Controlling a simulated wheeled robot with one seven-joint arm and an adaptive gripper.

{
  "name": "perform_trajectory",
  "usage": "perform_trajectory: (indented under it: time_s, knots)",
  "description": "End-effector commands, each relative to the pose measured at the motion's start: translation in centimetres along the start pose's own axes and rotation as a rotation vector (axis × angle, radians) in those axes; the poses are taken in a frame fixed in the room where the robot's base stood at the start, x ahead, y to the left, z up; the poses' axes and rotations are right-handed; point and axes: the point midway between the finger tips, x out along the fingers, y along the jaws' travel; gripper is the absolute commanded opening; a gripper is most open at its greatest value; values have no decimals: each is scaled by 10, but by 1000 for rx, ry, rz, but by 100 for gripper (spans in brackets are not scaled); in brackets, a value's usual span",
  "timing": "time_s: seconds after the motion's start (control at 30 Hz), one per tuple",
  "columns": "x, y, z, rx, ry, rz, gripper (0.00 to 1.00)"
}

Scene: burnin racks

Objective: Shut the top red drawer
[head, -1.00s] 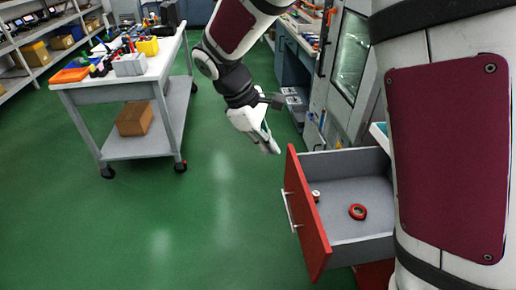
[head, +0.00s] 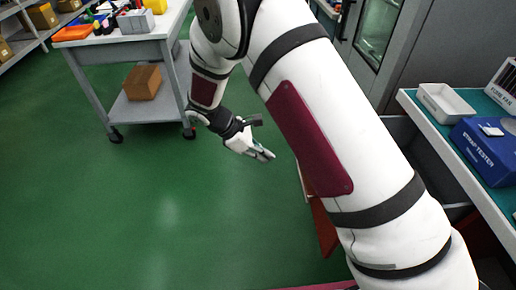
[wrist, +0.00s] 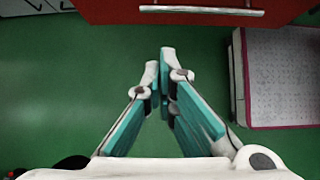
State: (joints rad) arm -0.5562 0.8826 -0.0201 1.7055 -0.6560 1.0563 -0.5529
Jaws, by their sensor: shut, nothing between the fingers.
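The red drawer (head: 326,228) is mostly hidden behind my arm in the head view. Only a strip of its red front shows, standing out from under the bench, so it looks open. In the wrist view its red front (wrist: 110,12) crosses the top of the picture, with a pale bar handle (wrist: 201,11) along it. My gripper (head: 270,155) is shut and empty. It is in front of the drawer, to the left of its front in the head view. In the wrist view the fingertips (wrist: 166,56) point toward the front, with green floor showing between them.
A bench (head: 436,128) on the right holds a white tray (head: 447,102) and a blue tester box (head: 487,148). A grey cart (head: 125,48) with a cardboard box (head: 142,82) stands at the back left. The green floor at left is clear.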

Motion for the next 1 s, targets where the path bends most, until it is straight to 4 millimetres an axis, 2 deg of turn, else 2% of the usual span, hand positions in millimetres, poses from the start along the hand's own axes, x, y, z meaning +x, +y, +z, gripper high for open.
perform_trajectory:
  time_s: [0.03, 0.2, 0.4, 0.6, 1.0]
  knots:
    - [12, -1, 0, -1, -3, -3, 0]
    - [44, -1, 0, 0, -2, -3, 0]
    - [64, 0, 18, 1, 0, -1, 0]
    - [73, 0, 25, 1, 0, -1, 0]
    - [74, 0, 26, 1, 0, 0, 0]
